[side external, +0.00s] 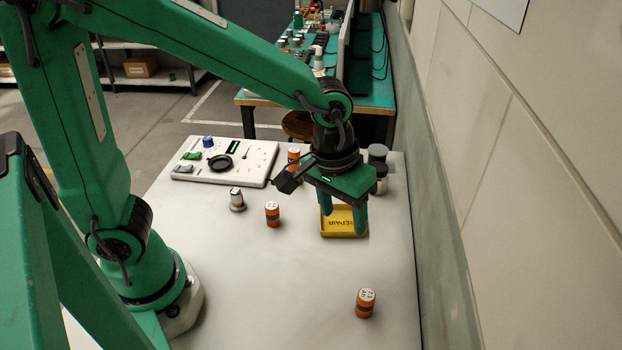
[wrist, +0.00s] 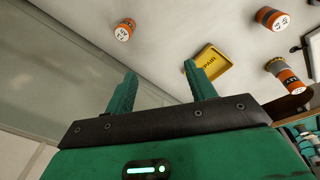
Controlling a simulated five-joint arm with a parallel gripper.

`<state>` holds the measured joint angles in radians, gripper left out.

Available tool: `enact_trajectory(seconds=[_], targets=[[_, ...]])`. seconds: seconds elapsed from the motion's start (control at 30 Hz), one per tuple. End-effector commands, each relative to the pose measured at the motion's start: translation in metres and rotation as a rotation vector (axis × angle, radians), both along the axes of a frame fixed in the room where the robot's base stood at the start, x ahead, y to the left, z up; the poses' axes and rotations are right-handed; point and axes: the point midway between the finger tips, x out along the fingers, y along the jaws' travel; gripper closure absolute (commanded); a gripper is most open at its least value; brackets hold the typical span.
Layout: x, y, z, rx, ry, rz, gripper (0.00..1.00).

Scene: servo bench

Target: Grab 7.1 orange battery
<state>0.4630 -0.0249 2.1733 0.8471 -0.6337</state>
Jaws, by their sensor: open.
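Several orange batteries with white tops stand on the pale bench; their printed numbers are too small to read, so I cannot tell which is 7.1. One battery (side external: 365,304) stands alone at the front right. Another battery (side external: 272,216) stands left of the yellow tray. A third battery (side external: 293,156) is partly hidden behind my wrist. The wrist view shows orange batteries at upper left (wrist: 124,30), upper right (wrist: 272,18) and right (wrist: 285,76). My gripper (side external: 343,213) is open and empty, fingers pointing down above the yellow tray; its fingers (wrist: 160,70) also show in the wrist view.
The yellow REPAIR tray (side external: 344,224) lies under my gripper. A white panel (side external: 224,161) with a dial and switches is at the back left. A small pale cylinder (side external: 237,200) stands before it. Dark-topped jars (side external: 379,180) stand at the back right. The front of the bench is mostly clear.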

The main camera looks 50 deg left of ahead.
Motion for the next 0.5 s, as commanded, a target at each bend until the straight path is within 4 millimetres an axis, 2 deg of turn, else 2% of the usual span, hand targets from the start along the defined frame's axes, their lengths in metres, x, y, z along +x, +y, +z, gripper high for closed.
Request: enact_trajectory(seconds=[0.1, 0.3, 0.5], targets=[[0.002, -0.027, -0.021, 0.014, 0.046, 0.015, 0.45], [0.000, -0.063, -0.052, 0.041, 0.105, 0.048, 0.45], [-0.003, -0.081, -0.070, 0.058, 0.130, 0.069, 0.45]])
